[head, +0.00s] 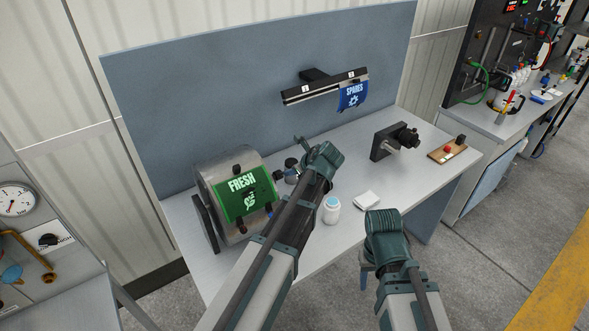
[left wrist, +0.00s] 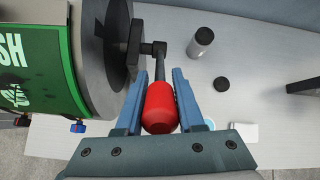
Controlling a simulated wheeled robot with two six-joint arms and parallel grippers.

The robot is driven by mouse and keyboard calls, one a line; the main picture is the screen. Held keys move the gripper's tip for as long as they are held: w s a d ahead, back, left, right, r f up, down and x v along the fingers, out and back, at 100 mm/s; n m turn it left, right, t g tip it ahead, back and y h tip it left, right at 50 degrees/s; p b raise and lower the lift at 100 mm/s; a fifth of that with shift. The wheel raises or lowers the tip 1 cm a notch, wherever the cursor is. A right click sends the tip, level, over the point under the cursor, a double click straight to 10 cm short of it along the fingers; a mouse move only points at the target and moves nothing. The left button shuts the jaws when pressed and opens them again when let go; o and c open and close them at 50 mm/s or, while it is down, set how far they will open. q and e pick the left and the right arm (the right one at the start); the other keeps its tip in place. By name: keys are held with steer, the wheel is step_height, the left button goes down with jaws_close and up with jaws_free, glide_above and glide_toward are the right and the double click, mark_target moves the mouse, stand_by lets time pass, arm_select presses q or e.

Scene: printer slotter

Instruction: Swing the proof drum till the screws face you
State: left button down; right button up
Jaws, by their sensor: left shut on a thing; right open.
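The proof drum (head: 203,183) is a grey cylinder at the left of the bench. Its green FRESH sheet (head: 226,203) faces front and up, with small dark posts at its edges. A crank with a red grip (left wrist: 159,108) sticks out from the drum's end in the left wrist view. My left gripper (left wrist: 160,78) is shut on this red grip, one jaw on each side. In the head view my left gripper (head: 322,160) and its arm hide the crank. My right gripper (head: 370,260) is open and empty, in front of the bench edge; its fingers are mostly hidden.
A white jar (head: 331,210) and white pad (head: 367,200) stand between the arms. A dark clamp-like device (head: 384,143) and a wooden button board (head: 447,150) are at right. A rail (head: 325,86) with a blue SPARES tag (head: 353,95) is on the back panel.

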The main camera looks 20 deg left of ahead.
arm_select(q)
steer(key=shift+w+a+r, duration=0.1)
steer(key=c, duration=0.5)
jaws_free()
steer(key=shift+p+v, duration=4.85)
steer(key=shift+v, duration=2.1)
